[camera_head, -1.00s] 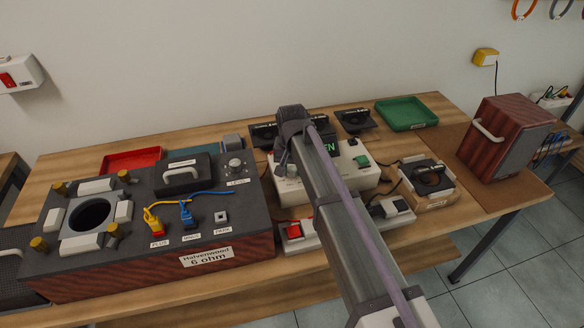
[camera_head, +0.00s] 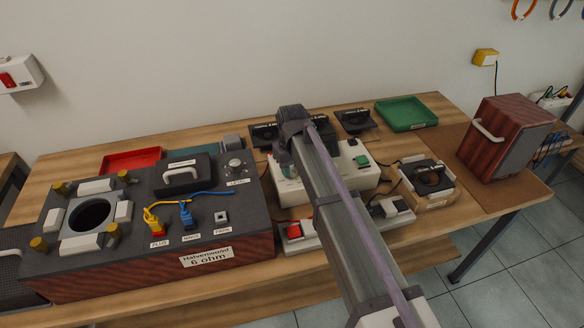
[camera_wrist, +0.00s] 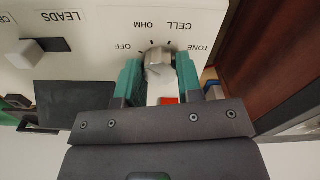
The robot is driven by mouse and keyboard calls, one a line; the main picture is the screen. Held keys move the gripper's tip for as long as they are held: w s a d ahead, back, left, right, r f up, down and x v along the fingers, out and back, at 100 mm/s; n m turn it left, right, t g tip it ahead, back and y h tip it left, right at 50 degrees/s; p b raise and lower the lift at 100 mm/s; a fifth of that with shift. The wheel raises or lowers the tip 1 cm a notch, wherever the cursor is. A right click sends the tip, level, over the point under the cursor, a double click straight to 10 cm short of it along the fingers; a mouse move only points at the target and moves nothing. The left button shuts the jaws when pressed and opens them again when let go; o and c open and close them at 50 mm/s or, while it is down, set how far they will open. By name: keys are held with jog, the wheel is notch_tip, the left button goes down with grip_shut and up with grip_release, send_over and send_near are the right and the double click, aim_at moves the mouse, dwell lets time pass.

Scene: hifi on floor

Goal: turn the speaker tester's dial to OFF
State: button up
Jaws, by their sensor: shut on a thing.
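The speaker tester is a white box (camera_head: 345,180) on the bench, partly hidden behind my arm in the head view. In the wrist view, its white panel (camera_wrist: 95,20) appears upside down, with TONE, CELL, OHM and OFF marked around a silver dial (camera_wrist: 158,56). My gripper (camera_wrist: 158,68) has its green fingers shut on the dial, one on each side. The dial's exact pointing direction is hard to make out. The head view hides the dial and fingertips behind my arm. A dark rectangle (camera_wrist: 75,95) shows on the panel beside the left finger.
A large speaker fixture (camera_head: 110,265) with yellow and blue plugs stands left of the tester. A power strip (camera_head: 300,240) lies in front.

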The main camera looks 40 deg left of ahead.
aim_at(292, 170)
jog(key=shift+n, duration=1)
jog(key=o, duration=0.9)
jog(key=shift+r, duration=0.1)
notch_tip(292, 170, up, 11)
jog(key=p, duration=1.1)
jog(key=shift+f, duration=0.2)
